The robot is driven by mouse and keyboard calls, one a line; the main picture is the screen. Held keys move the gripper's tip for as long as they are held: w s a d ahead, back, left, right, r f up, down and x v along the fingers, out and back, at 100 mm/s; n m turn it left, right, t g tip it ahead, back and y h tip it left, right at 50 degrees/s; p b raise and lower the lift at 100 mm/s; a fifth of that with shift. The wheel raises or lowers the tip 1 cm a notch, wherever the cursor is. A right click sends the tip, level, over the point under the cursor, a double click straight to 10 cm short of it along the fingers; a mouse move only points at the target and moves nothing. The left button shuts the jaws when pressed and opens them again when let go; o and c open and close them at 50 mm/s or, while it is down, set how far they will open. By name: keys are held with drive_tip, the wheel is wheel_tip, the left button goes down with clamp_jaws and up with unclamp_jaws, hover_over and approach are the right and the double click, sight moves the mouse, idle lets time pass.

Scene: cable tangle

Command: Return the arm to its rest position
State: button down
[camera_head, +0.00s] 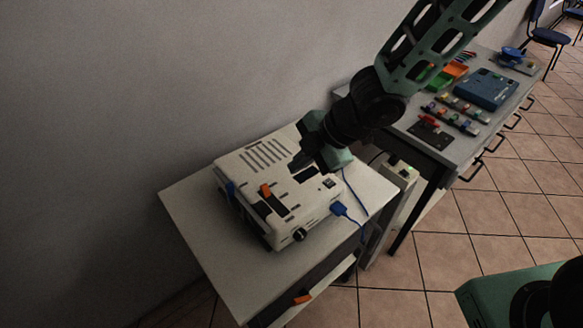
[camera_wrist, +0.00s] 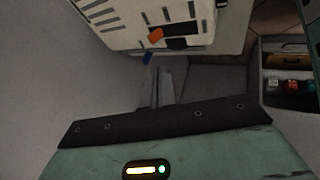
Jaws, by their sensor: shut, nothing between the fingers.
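My gripper (camera_head: 296,164) hangs at the end of my arm above the right part of a white box-shaped device (camera_head: 262,157). Its fingers are shut with nothing between them, and a gap to the device cannot be judged exactly. In the wrist view the narrow fingers of my gripper (camera_wrist: 163,88) show beyond the dark edge of its body. The white device (camera_wrist: 125,22) fills the top there, with an orange part on it. My arm reaches in from the upper right in the head view.
The device stands on a small white table (camera_head: 205,235). A blue cable (camera_head: 352,215) is plugged into its front right side and hangs over the edge. A grey bench (camera_head: 465,145) with a blue box (camera_head: 486,89) and small parts stands to the right.

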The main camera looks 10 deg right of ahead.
drive_tip(key=shift+w+d+r+p, duration=0.1)
drive_tip(key=shift+d+r+p, duration=0.1)
drive_tip(key=shift+r, duration=0.2)
drive_tip(key=shift+d+r+p, duration=0.15)
drive_tip(key=shift+r+p, duration=0.05)
drive_tip(key=shift+r, duration=0.2)
drive_tip(key=s+d+r+m+g+h+b, duration=0.1)
drive_tip(key=s+d+r+m+h, duration=0.2)
drive_tip(key=s+m, duration=0.5)
drive_tip(key=s+d+r+m+g+h+b, duration=0.1)
drive_tip(key=s+d+r+m+h, duration=0.2)
drive_tip(key=s+m, duration=0.4)
drive_tip(key=s+d+r, duration=0.1)
drive_tip(key=s+r, duration=0.1)
drive_tip(key=s, duration=0.3)
drive_tip(key=shift+s+r+m, duration=0.15)
drive_tip(key=shift+s+m, duration=0.15)
drive_tip(key=shift+m, duration=0.1)
